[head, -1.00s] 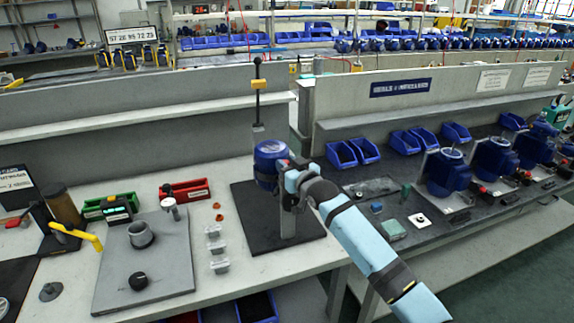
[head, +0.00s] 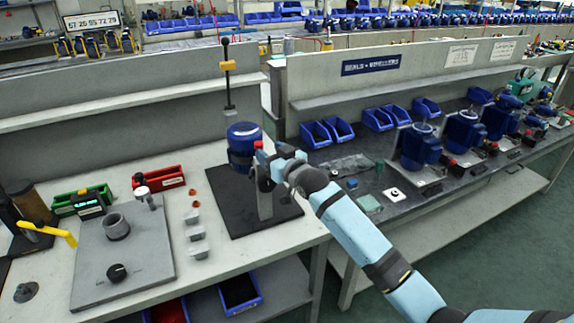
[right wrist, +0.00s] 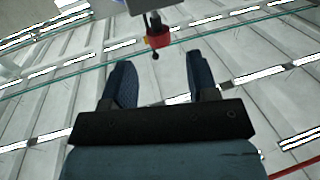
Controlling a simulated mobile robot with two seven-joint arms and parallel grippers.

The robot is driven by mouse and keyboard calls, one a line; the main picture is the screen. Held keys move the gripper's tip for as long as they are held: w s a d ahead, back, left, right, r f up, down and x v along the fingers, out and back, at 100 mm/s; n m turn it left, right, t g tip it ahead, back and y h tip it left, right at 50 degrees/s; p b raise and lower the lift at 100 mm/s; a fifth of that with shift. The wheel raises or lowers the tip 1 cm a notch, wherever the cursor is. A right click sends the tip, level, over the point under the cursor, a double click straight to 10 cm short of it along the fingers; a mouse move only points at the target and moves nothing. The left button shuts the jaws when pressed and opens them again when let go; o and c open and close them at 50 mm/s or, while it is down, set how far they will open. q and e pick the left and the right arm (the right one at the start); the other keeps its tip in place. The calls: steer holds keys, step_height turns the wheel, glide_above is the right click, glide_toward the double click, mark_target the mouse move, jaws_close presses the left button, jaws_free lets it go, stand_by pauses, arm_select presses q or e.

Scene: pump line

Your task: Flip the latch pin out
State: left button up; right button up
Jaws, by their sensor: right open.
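A blue pump body (head: 243,138) is mounted on a stand above a black mat (head: 226,190). A small red part (head: 257,144), likely the latch pin, shows at its right side. The right wrist view shows a red piece with a dark pin (right wrist: 157,39), beyond the fingertips and roughly centred between them. My right gripper (head: 264,160) is beside the pump's right side, and the pump partly hides its fingers. In the right wrist view (right wrist: 160,72) its two dark fingers are apart with nothing between them. My left gripper is out of view.
A grey plate (head: 150,250) with a ring and a black knob lies left of the mat. Green (head: 83,201) and red (head: 158,176) bins stand behind it. A tall rod with a yellow block (head: 228,66) rises behind the pump. More blue pumps (head: 417,145) stand on the right bench.

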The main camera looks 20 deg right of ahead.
steer(key=v, duration=0.8)
steer(key=shift+s, duration=0.3)
steer(key=shift+d, duration=0.1)
steer(key=s+a+f+g+p, duration=0.2)
steer(key=s+f, duration=0.5)
steer(key=s, duration=0.4)
steer(key=s+a+f+g+h+p, duration=0.1)
steer(key=s+a+f+g+p, duration=0.1)
steer(key=s+f+p, duration=0.2)
steer(key=s+a+f+g+p, duration=0.2)
steer(key=s+f, duration=0.8)
steer(key=s, duration=0.8)
steer(key=shift+a+p, duration=0.45)
steer(key=shift+p, duration=0.05)
